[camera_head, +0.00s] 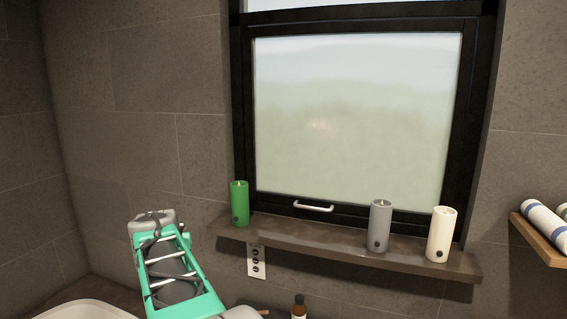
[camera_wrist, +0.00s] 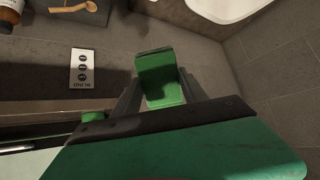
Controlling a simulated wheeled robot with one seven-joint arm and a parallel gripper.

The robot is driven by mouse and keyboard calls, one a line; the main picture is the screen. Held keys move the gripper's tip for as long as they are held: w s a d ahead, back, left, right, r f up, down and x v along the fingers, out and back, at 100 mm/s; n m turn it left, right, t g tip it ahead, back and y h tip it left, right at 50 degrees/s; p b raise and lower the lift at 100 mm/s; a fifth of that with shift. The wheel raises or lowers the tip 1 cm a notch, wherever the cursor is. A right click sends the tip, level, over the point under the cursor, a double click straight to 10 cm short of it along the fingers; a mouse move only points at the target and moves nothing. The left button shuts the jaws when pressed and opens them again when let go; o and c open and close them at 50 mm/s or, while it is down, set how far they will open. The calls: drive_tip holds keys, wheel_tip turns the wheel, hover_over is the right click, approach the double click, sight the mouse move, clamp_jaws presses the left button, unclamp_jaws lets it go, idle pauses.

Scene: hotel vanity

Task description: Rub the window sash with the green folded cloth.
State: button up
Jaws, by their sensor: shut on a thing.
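The window sash (camera_head: 355,115) has a dark frame, a frosted pane and a white handle (camera_head: 313,206) at its bottom; it looks closed. In the wrist view my gripper (camera_wrist: 160,92) is shut on the green folded cloth (camera_wrist: 159,72), which sits between the two dark fingers. The wrist view appears upside down, and the cloth is in front of the wall below the sill, apart from the sash. A bit of the pane shows at that view's lower left. The head view shows my arm at the lower left, but not the gripper or the cloth.
A brown sill (camera_head: 345,245) runs under the window. It holds a green candle (camera_head: 239,205), a grey candle (camera_head: 380,226) and a white candle (camera_head: 441,235). A switch panel (camera_head: 257,262), a brown bottle (camera_head: 299,307) and a basin (camera_wrist: 222,8) lie below. Rolled towels (camera_head: 546,222) rest at right.

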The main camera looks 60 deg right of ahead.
drive_tip(key=s+d+r+m+h+p, duration=0.1)
drive_tip(key=s+d+r+m+h, duration=0.2)
drive_tip(key=d+r, duration=0.5)
drive_tip(key=s+d+r+m+h+p, duration=0.1)
drive_tip(key=s+d+r+h+p, duration=0.1)
drive_tip(key=s+d+r+h, duration=0.45)
drive_tip(key=s+d+r+m+g+h+p, duration=0.2)
drive_tip(key=s+d+r+m+g, duration=0.2)
drive_tip(key=s+d+r, duration=0.9)
drive_tip(key=w+d+r+p, duration=0.1)
drive_tip(key=w+d+p, duration=0.1)
drive_tip(key=d+p, duration=0.3)
drive_tip(key=shift+d, duration=0.75)
drive_tip(key=shift+w+d+p, duration=0.1)
drive_tip(key=shift+d+p, duration=0.4)
drive_tip(key=shift+d, duration=0.45)
